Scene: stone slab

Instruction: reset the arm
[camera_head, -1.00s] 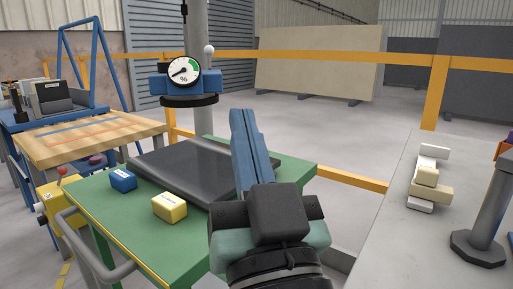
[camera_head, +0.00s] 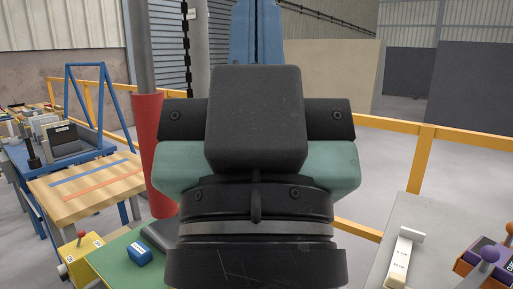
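My gripper (camera_head: 257,30) fills the middle of the head view, raised and pointing up and away. Its two blue fingers lie side by side with only a thin dark seam between them, and nothing shows held.
A blue box (camera_head: 138,255) sits on the green table. A red post (camera_head: 148,150) stands behind it. A wooden-topped bench (camera_head: 90,188) is at left. An orange rail (camera_head: 425,165) runs behind.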

